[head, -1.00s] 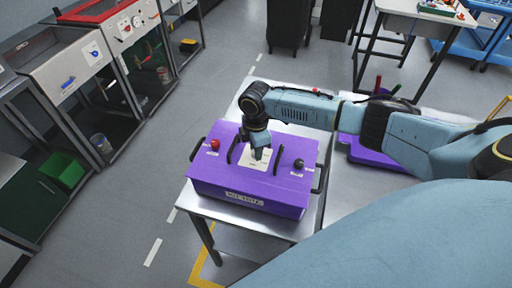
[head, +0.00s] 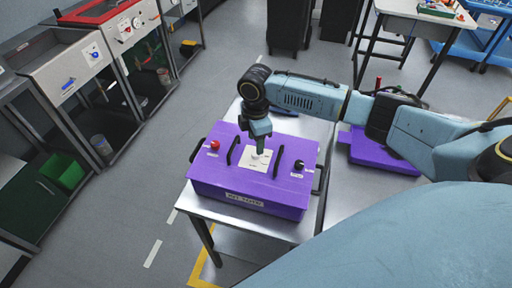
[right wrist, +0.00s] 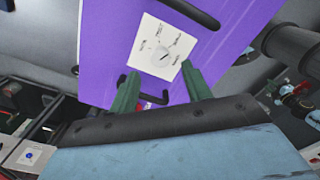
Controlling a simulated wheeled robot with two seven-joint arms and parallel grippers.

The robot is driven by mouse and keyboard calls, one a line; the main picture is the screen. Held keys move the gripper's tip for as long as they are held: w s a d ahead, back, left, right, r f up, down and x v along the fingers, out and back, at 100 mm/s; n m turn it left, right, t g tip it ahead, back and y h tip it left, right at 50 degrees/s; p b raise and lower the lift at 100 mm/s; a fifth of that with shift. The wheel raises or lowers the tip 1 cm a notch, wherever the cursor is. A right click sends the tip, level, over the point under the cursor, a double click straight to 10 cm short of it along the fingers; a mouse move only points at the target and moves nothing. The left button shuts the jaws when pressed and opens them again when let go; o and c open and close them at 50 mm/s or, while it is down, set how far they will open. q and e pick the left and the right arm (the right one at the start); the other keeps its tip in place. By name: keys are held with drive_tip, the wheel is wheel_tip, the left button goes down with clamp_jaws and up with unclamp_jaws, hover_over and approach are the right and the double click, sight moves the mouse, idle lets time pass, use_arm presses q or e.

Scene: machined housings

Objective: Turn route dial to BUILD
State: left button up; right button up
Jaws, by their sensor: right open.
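The purple housing (head: 225,190) sits on a metal table, with a white dial plate (head: 247,163) in the middle of its top. The route dial (right wrist: 163,58) is a small round pale knob on that plate, with printed labels around it. One label seems to read TEST and another BUILD; the dial's exact setting is too small to tell. My right gripper (head: 259,149) is above the plate, pointing down, and partly hides the dial area in the head view. In the right wrist view its green fingers (right wrist: 160,88) are apart and empty, with the dial beyond them. My left gripper is out of view.
Black bar handles (head: 278,160) flank the plate. A red knob (head: 215,145) stands to the left and a black knob (head: 299,164) to the right. Another purple housing (head: 375,152) lies behind my right arm. Workbenches line the left wall.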

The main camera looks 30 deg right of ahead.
wheel_tip(320, 180, up, 9)
drive_tip(key=shift+f, duration=0.15)
drive_tip(key=shift+s+f, duration=0.1)
idle(0.5)
